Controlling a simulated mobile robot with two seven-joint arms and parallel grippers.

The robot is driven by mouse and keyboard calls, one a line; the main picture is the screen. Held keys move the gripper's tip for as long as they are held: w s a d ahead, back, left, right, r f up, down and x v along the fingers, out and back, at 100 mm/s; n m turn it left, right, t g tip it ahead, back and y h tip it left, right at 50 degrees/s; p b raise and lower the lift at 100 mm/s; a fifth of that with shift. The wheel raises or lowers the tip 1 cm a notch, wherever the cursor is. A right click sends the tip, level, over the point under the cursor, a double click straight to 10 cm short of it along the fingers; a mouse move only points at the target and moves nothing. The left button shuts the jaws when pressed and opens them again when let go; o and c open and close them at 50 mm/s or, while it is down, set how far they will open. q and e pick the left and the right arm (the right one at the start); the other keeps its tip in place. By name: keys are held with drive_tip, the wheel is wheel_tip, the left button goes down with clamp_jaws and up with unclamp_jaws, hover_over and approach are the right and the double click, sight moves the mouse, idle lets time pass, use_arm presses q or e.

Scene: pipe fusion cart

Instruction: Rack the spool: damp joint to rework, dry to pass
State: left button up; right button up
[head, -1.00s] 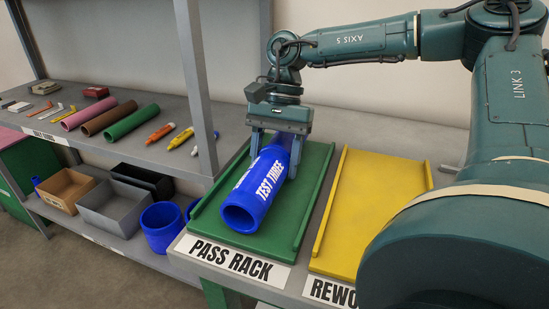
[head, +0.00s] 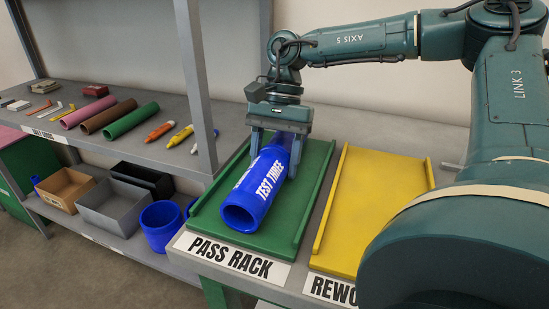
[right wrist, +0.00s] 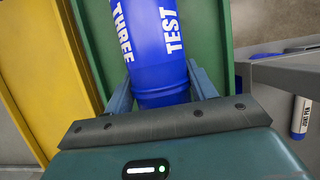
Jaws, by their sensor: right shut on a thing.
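A blue pipe spool (head: 258,189) marked "TEST THREE" lies on the green pass rack (head: 300,207), its open end toward the front. My right gripper (head: 275,165) is shut around the spool's far part from above. In the right wrist view the spool (right wrist: 160,50) sits between the fingers of my right gripper (right wrist: 160,88). The yellow rework rack (head: 375,200) is beside the pass rack on the right and is empty where I can see it. My arm hides part of it. Whether the joint is damp or dry I cannot tell. My left gripper is not in view.
A grey shelf at the left holds pink, brown and green (head: 131,119) tubes and several markers (head: 180,136). Below it stand a cardboard box (head: 68,188), a grey bin (head: 113,208) and blue rings (head: 160,226). A grey post (head: 194,80) rises left of the pass rack.

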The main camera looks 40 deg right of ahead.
drive_tip(key=o, duration=1.3)
